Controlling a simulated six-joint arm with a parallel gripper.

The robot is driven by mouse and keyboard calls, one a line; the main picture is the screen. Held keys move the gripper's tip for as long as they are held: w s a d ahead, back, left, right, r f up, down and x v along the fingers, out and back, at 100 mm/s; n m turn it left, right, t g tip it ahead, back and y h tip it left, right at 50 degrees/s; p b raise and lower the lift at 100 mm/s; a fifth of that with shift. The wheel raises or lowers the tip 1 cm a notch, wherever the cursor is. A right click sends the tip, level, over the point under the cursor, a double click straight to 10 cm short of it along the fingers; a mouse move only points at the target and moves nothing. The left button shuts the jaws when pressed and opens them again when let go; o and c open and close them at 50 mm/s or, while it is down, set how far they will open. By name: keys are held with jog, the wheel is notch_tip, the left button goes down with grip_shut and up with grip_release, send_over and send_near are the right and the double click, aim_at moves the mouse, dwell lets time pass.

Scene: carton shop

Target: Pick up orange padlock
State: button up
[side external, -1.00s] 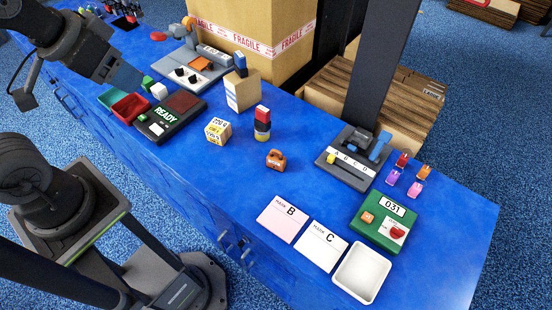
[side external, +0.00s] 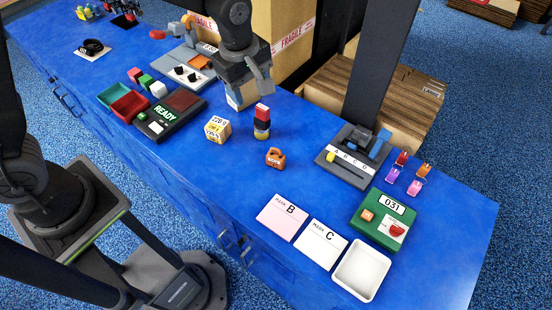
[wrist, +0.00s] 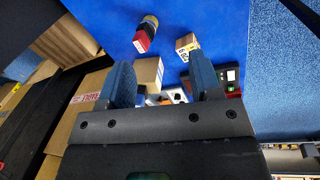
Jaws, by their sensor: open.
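I cannot make the padlock out in the wrist view. My gripper (side external: 262,80) is in the air behind and above the padlock, partly covering the small carton. In the wrist view my gripper (wrist: 162,75) shows its two blue fingers wide apart, with nothing held between them.
A number cube (side external: 217,130) stands left of the stack. Cards B (side external: 282,217) and C (side external: 320,245), a white tray (side external: 341,285) and a green 031 box (side external: 385,219) lie nearer the front.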

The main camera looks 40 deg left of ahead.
jog(key=w+d+f+n+g, duration=0.1)
jog(key=d+f+n, duration=0.15)
jog(key=f, duration=0.35)
jog(key=w+d+f+n, duration=0.2)
jog(key=f+n, duration=0.1)
jog(key=f, duration=0.2)
send_over(278, 157)
jog(key=f, duration=0.8)
jog(key=shift+s+a, duration=0.1)
jog(key=shift+s, duration=0.25)
jog(key=shift+w+f, duration=0.2)
jog(key=shift+f, duration=1.25)
jog(key=shift+w+f, duration=0.2)
jog(key=shift+f, duration=1.2)
jog(key=shift+c, duration=0.2)
grip_shut()
